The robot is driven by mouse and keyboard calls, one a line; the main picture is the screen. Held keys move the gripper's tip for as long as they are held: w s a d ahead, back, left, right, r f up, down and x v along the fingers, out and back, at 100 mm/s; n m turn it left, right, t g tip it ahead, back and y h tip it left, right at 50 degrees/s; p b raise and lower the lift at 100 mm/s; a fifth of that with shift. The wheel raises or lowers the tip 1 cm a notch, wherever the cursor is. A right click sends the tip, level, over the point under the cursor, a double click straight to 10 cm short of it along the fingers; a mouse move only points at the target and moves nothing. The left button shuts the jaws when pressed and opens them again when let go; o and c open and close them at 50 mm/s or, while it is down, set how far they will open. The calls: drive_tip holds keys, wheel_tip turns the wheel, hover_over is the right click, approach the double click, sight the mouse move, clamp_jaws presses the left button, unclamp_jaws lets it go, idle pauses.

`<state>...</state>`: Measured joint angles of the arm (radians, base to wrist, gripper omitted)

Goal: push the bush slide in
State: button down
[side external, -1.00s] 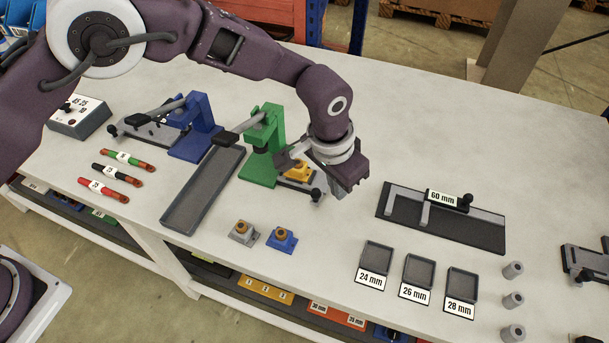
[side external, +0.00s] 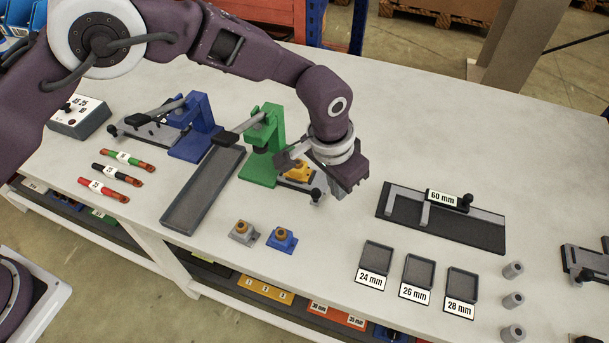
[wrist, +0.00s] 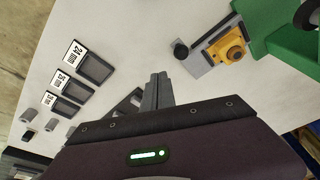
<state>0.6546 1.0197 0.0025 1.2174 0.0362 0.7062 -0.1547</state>
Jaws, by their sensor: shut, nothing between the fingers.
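The bush slide is a grey plate with a black knob (side external: 316,194) at its outer end, at the foot of the green press (side external: 262,150). A yellow bush holder (side external: 301,171) with a bush sits on the slide. In the wrist view the slide (wrist: 198,66), its knob (wrist: 180,49) and the yellow holder (wrist: 229,46) show at the upper right, with the green press beyond. My gripper (side external: 337,195) is shut and empty, just right of the knob in the side view. In the wrist view its fingertips (wrist: 159,76) look apart from the knob.
A grey bush holder (side external: 243,233) and a blue one (side external: 281,239) stand in front. A long dark tray (side external: 203,190) lies left of the green press, a blue press (side external: 195,130) behind it. The 60 mm gauge (side external: 440,222) and labelled bins (side external: 418,272) are right; bench between is clear.

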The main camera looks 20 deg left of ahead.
drive_tip(key=shift+s+x, duration=0.15)
drive_tip(key=shift+x, duration=0.8)
drive_tip(key=shift+s+x, duration=0.2)
drive_tip(key=shift+x, duration=0.75)
drive_tip(key=shift+a+f, duration=0.1)
drive_tip(key=shift+a, duration=0.1)
drive_tip(key=shift+a, duration=0.15)
drive_tip(key=shift+a, duration=4.9)
drive_tip(key=shift+d+r, duration=0.8)
drive_tip(key=shift+r, duration=0.3)
drive_tip(key=shift+w+d+v, duration=0.15)
drive_tip(key=shift+w+v, duration=0.05)
drive_tip(key=shift+v, duration=1)
drive_tip(key=shift+w+d+v, duration=0.1)
drive_tip(key=shift+w+v, duration=0.1)
drive_tip(key=shift+v, duration=1)
drive_tip(key=shift+r, duration=0.15)
